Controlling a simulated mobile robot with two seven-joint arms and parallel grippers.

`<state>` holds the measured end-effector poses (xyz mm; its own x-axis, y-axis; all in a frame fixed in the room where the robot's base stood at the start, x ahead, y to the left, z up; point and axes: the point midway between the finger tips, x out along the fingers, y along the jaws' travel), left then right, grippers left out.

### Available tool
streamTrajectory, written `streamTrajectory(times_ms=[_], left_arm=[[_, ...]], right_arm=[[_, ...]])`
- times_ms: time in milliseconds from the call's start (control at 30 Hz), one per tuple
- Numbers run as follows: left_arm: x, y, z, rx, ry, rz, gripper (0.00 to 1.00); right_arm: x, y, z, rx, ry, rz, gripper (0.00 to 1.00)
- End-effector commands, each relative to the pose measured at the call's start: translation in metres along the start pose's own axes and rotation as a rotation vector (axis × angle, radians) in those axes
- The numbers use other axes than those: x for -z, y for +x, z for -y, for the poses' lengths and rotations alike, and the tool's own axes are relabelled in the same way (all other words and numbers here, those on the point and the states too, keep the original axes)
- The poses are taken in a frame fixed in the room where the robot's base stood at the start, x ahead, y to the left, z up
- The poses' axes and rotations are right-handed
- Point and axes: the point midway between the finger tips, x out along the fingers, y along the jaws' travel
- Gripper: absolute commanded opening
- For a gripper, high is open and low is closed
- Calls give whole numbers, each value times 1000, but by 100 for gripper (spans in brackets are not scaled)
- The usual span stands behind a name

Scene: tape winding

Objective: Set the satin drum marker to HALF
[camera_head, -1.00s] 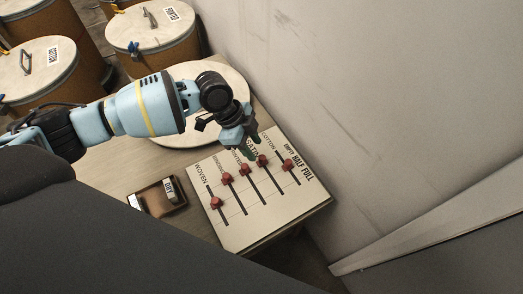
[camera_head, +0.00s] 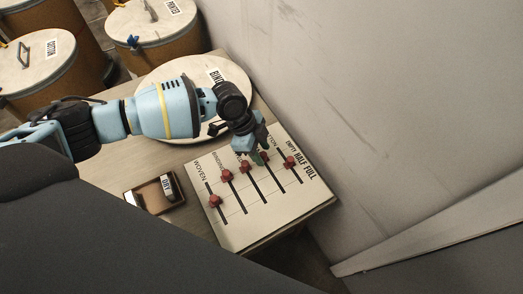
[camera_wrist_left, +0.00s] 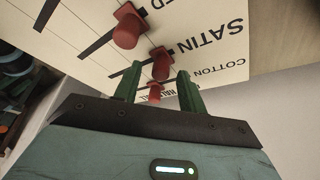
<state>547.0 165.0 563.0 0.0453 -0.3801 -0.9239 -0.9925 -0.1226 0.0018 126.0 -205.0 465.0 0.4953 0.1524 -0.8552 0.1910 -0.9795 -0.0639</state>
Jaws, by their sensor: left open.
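The pale marker board (camera_head: 240,225) has several slots with red knobs. The satin marker (camera_head: 264,157) sits near the label end of its slot, the EMPTY side. My left gripper (camera_head: 257,156) is open, just over that end, and hides the SATIN label in the head view. In the left wrist view the satin marker (camera_wrist_left: 160,65) appears between the tips of the green fingers (camera_wrist_left: 159,73); I cannot tell whether they touch it. The SATIN label (camera_wrist_left: 210,40) is readable there. My right gripper is not in view.
The binding (camera_head: 227,175) and woven (camera_head: 214,202) markers are farther left. A small open box (camera_head: 154,195) lies left of the board. A wall (camera_head: 400,120) rises at the right.

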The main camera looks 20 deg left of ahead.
Motion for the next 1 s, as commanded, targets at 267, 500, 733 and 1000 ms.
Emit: streamTrajectory(times_ms=[267,500,733,1000], left_arm=[[0,5,0,2,0,0,41],[0,4,0,1,0,0,20],[0,4,0,1,0,0,0],[7,5,-6,0,1,1,0]], right_arm=[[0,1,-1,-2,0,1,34],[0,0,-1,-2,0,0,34],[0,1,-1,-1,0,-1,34],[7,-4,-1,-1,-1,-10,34]])
